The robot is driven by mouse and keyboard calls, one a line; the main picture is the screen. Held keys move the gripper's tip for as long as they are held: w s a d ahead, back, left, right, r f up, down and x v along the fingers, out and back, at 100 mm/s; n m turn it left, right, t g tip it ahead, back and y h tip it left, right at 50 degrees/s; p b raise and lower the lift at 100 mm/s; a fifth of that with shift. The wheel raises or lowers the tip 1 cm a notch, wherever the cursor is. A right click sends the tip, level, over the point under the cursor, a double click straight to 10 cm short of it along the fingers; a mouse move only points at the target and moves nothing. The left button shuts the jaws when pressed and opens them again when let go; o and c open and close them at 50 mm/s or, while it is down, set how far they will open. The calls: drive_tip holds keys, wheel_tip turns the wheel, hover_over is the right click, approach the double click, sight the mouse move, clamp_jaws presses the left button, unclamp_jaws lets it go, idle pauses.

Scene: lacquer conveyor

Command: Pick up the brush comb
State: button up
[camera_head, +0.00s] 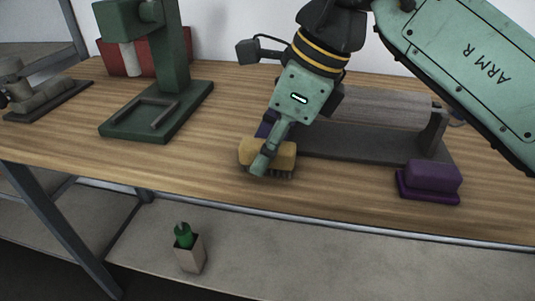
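The brush comb appears to be the yellow block (285,153) with dark bristles along its underside, near the front of the wooden table (205,150). My gripper (262,162) reaches down over it from above, tilted to the lower left. One green finger crosses the near face of the yellow block. The other finger is hidden behind it, so I cannot tell whether the fingers press on the block. The bristles point down, at or close to the tabletop; I cannot tell whether they touch it.
A purple block (431,178) sits at the front right. A grey roller (385,106) on a dark base lies behind my gripper. A green press (160,108) stands left, with a red box (112,58) behind it.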

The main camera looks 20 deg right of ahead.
sight(258, 145)
clamp_jaws()
idle(0.4)
drive_tip(key=shift+r, duration=0.2)
drive_tip(key=shift+r, duration=0.25)
drive_tip(key=r, duration=0.2)
drive_tip(key=shift+s+a+r, duration=0.1)
drive_tip(key=shift+s+r, duration=0.15)
drive_tip(key=shift+r, duration=0.15)
drive_tip(key=s+a, duration=0.2)
drive_tip(key=s, duration=0.5)
drive_tip(key=s+a+r+b, duration=0.1)
drive_tip(key=s+a, duration=0.1)
drive_tip(key=s, duration=0.6)
drive_tip(key=shift+a+r, duration=0.2)
drive_tip(key=shift+a, duration=0.1)
drive_tip(key=shift+w, duration=0.1)
